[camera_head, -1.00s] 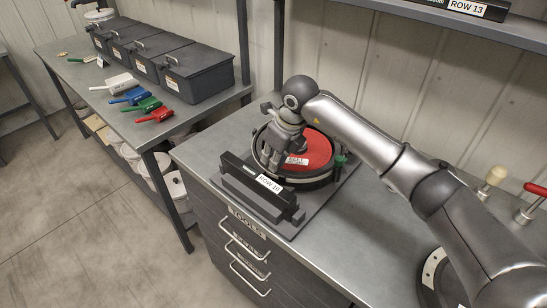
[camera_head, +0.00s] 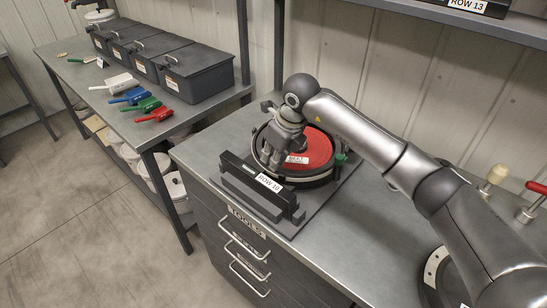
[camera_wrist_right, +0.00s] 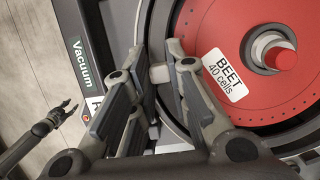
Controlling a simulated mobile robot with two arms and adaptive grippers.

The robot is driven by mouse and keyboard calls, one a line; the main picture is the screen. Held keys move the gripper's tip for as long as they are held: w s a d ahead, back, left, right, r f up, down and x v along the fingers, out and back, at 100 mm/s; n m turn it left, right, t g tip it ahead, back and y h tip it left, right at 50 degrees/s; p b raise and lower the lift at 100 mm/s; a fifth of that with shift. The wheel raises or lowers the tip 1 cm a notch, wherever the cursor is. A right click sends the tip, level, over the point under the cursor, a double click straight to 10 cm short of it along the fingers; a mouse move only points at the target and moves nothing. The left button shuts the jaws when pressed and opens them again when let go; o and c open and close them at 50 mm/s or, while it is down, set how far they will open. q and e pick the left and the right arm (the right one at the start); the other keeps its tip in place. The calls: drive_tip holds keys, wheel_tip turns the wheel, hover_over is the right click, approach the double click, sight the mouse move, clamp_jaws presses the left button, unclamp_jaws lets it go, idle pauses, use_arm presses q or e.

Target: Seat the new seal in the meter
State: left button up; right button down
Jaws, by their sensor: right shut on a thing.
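The seed meter's round black housing (camera_head: 318,183) stands on a dark plate on the metal bench. A red disc (camera_head: 322,146) marked "BEET 40 cells" lies in it; the disc (camera_wrist_right: 215,25) fills the right of the wrist view. My right gripper (camera_head: 275,160) is at the left rim of the meter, pointing down. In the wrist view my right gripper (camera_wrist_right: 160,78) is shut on a small light grey piece (camera_wrist_right: 160,73) at the rim; I cannot tell whether it is the seal. My left gripper (camera_wrist_right: 66,108) looks open and empty, away from the meter.
A black bar marked "ROW 10" (camera_head: 258,188) stands in front of the meter. A green knob (camera_head: 340,160) is at its right. The left bench holds black bins (camera_head: 195,75) and coloured handled tools (camera_head: 155,115). Bench to the right of the meter is partly free.

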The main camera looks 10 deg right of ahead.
drive_tip(key=shift+s+d+f, duration=0.15)
drive_tip(key=shift+d+f, duration=0.05)
drive_tip(key=shift+f, duration=0.25)
drive_tip(key=shift+s+d+f, duration=0.1)
drive_tip(key=shift+d+f, duration=0.1)
drive_tip(key=shift+f, duration=0.25)
drive_tip(key=c, duration=1.5)
unclamp_jaws()
drive_tip(key=shift+o, duration=0.9)
drive_tip(key=shift+w, duration=0.1)
drive_tip(key=shift+w+f, duration=0.15)
drive_tip(key=shift+w, duration=0.05)
drive_tip(key=shift+o, duration=0.3)
drive_tip(key=shift+r, duration=0.2)
drive_tip(key=shift+c, duration=0.8)
